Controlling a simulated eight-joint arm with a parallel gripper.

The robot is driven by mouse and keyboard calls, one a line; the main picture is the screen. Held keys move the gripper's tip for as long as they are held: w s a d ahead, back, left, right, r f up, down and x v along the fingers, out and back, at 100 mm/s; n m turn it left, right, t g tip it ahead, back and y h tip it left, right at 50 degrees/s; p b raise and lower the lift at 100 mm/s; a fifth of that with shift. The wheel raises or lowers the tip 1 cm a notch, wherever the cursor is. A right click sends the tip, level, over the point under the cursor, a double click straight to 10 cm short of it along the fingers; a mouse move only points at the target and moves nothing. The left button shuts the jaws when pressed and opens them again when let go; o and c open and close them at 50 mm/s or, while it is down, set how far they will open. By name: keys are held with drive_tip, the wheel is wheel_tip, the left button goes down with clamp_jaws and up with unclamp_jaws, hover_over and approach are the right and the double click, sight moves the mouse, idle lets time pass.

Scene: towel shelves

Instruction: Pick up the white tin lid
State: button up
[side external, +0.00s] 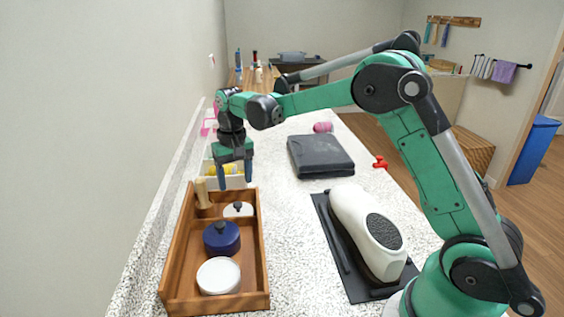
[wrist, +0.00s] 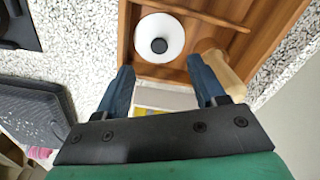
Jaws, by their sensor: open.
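A white round lid with a dark knob (side external: 231,212) lies in the far part of the wooden tray (side external: 177,262). It also shows in the wrist view (wrist: 172,28), just beyond the fingertips. My gripper (side external: 236,182) is open and empty, pointing down above the far end of the tray. In the wrist view its two blue fingers (wrist: 160,70) are apart, with the lid ahead of the gap and not between them. A second plain white round piece (side external: 218,275) sits at the tray's near end; I cannot tell whether it is a lid or a tin.
A navy pot with a lid (side external: 221,238) stands mid-tray. A pale wooden piece (side external: 202,192) is close to my gripper at the tray's far left. A light bin with yellow items (side external: 212,170) lies behind. A white and black appliance (side external: 367,232) and a dark folded case (side external: 320,157) are to the right.

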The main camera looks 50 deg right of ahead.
sight(238, 204)
drive_tip(key=shift+w+d+f, duration=0.15)
drive_tip(key=shift+w+f, duration=0.1)
drive_tip(key=shift+f, duration=3.1)
clamp_jaws()
